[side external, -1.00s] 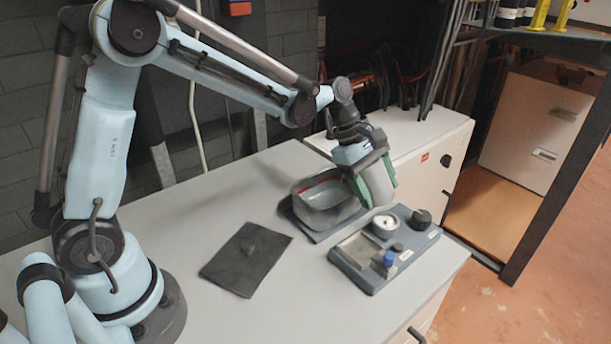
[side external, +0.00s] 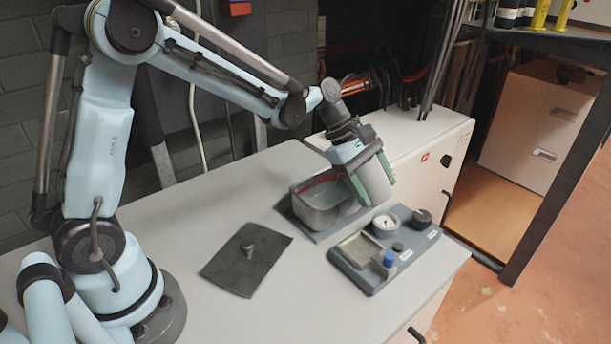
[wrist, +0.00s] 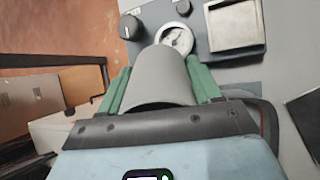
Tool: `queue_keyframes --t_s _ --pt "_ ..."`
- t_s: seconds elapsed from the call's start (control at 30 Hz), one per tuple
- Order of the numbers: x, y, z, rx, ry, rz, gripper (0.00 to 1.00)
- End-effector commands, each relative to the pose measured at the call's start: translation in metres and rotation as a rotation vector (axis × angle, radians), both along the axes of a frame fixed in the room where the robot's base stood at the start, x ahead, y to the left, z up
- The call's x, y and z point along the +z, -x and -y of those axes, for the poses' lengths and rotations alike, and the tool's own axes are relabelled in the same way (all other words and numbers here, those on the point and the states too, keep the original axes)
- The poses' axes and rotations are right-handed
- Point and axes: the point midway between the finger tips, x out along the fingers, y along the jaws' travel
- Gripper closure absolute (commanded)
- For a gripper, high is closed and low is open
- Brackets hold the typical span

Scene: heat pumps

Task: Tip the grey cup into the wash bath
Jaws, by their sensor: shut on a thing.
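The grey cup (side external: 375,181) is held between the green fingers of my gripper (side external: 373,179), tilted in the side view. In the wrist view the cup (wrist: 163,80) sits between both fingers (wrist: 165,88), and its inside cannot be seen. The wash bath (side external: 318,212) is a grey open tub with a red line inside, on a dark base. The cup overlaps the bath's right end in the side view; I cannot tell whether it is over the bath or beside it. Only part of the bath's edge shows behind my gripper in the wrist view.
A grey panel (side external: 368,277) with a gauge (side external: 385,225), black knob (side external: 421,219), blue knob and shallow tray lies in front of the bath. A dark mat (side external: 225,272) with a small dark grey piece (side external: 248,246) lies to the left. The worktop between mat and my base is clear.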

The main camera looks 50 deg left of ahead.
Motion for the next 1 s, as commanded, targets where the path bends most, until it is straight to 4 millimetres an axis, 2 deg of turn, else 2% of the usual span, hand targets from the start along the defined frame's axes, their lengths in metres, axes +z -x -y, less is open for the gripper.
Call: queue_keyframes --t_s 1.0 --pt "-0.0006 0.0014 -0.0040 0.001 0.084 0.038 0.75"
